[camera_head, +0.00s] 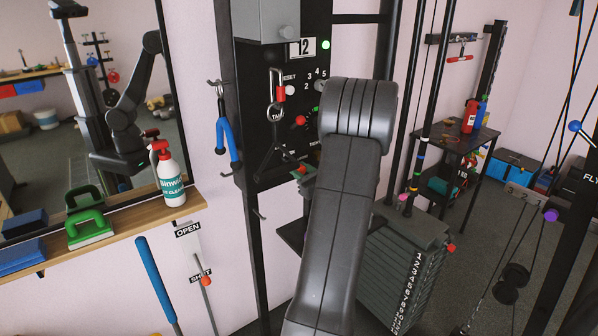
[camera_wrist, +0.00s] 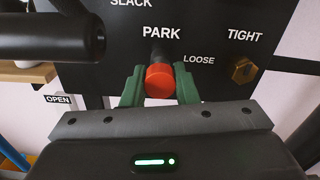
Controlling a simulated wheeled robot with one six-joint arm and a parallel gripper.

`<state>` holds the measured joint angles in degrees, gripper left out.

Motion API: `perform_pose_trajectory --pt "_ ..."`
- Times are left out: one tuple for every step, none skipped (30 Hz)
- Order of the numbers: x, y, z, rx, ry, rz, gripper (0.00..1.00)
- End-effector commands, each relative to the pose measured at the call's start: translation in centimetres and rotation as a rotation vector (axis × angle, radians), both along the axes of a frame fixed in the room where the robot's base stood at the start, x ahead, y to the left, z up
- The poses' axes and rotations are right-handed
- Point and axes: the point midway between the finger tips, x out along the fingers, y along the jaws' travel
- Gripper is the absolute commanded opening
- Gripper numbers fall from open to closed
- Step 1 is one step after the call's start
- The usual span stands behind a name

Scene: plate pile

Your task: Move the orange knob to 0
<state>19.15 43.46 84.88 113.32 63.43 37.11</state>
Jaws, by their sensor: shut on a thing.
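My gripper (camera_wrist: 159,72) has green fingers, one on each side of an orange-red knob (camera_wrist: 158,82) in the wrist view. It is shut on this knob. The knob has a dark stem and sits just below the word PARK on the black panel (camera_wrist: 205,35). LOOSE and TIGHT are printed to its right and SLACK above. No 0 is readable in either view. In the head view, my gripper (camera_head: 304,172) is at the panel's lower part, partly hidden by my arm. A numbered dial with 2 to 5 visible is higher on the panel.
A brass hex knob (camera_wrist: 242,70) is right of the held knob. A dark cylinder (camera_wrist: 60,37) is close at left in the wrist view. A red-handled carabiner (camera_head: 280,92) and blue-handled tool (camera_head: 228,140) hang by the panel. A weight stack (camera_head: 400,275) stands below.

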Motion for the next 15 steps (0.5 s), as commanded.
perform_pose_trajectory --pt "-0.55 -0.49 -0.31 -0.001 -0.001 -0.002 0.00" --pt "-0.83 -0.70 -0.30 -0.001 -0.002 -0.003 0.00" --pt "-1.10 -0.89 -0.24 -0.001 -0.001 -0.003 0.00" --pt "-1.22 -0.95 -0.18 -0.001 -0.001 -0.002 0.00" --pt "-1.26 -0.96 -0.14 0.000 0.000 -0.002 0.00" --pt "-1.26 -0.94 -0.09 0.000 0.000 -0.001 0.00" --pt "-1.25 -0.93 -0.08 0.000 0.001 -0.001 0.00" --pt "-1.26 -0.92 -0.09 0.000 0.001 -0.001 0.00" --pt "-1.26 -0.92 -0.09 0.000 0.001 -0.001 0.00" --pt "-1.26 -0.92 -0.10 0.000 0.001 -0.001 0.00" --pt "-1.27 -0.93 -0.11 0.000 0.002 -0.001 0.00" --pt "-1.27 -0.93 -0.11 0.000 0.002 -0.001 0.32" --pt "-1.26 -0.93 -0.12 0.000 0.002 -0.001 0.38" --pt "-1.26 -0.92 -0.11 0.000 0.002 -0.001 0.44" --pt "-1.25 -0.92 -0.10 0.000 0.002 -0.001 0.49"
